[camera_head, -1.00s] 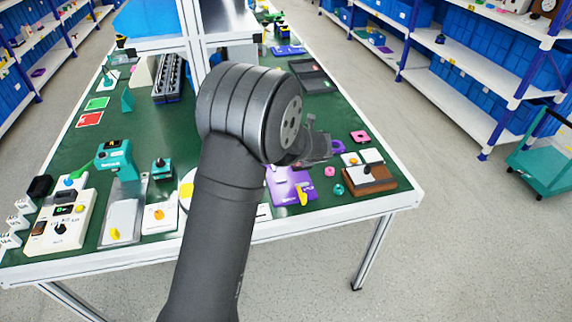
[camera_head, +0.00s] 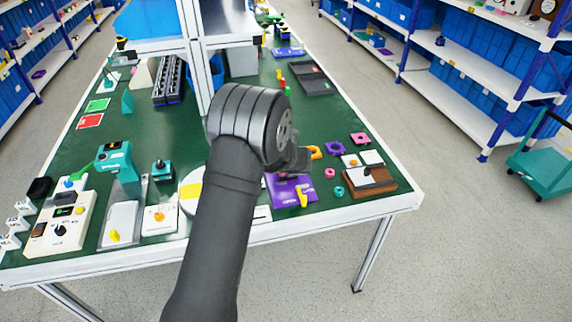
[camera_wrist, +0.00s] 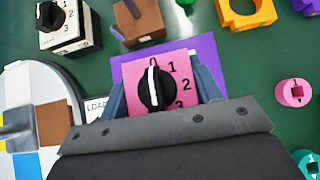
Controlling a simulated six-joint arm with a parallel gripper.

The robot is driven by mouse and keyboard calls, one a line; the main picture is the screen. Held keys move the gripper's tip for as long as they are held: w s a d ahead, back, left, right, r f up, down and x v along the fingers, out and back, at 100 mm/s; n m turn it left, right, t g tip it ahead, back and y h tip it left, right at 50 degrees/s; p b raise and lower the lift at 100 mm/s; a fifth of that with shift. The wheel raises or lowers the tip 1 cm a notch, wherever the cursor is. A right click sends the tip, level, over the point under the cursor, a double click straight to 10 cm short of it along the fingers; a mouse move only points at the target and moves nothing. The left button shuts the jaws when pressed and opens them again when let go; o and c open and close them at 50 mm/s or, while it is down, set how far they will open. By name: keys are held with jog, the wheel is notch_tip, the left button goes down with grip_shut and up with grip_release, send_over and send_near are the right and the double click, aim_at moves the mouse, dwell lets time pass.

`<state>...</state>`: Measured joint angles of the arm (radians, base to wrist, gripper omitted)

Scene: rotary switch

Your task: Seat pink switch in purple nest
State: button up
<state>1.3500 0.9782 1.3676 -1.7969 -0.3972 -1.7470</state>
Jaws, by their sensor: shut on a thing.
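My gripper (camera_wrist: 161,88) is shut on the pink switch (camera_wrist: 181,70), with one finger on each side of it. The switch has a black knob with a white line and the marks 0, 1, 2 and 3. The purple nest (camera_wrist: 207,52) shows as a flat purple surface behind and to the right of the switch; the switch and gripper hide the rest. In the head view the purple nest (camera_head: 291,193) lies near the table's front edge, with my gripper (camera_head: 290,176) over its far part. I cannot tell whether the switch touches it.
A boxed black-knob switch (camera_wrist: 72,28) and a brown block (camera_wrist: 139,24) stand beyond the nest. An orange ring (camera_wrist: 262,14) and a pink ring (camera_wrist: 294,92) lie to the right. A white round plate (camera_wrist: 30,110) is at left. A yellow piece (camera_head: 303,197) is at the nest's front.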

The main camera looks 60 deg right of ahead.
jog(key=shift+f, duration=0.1)
jog(key=o, duration=1.1)
jog(key=shift+r, duration=0.2)
jog(key=v, duration=1.2)
jog(key=x, duration=1.2)
jog(key=shift+f, duration=0.15)
jog(key=shift+r, duration=0.8)
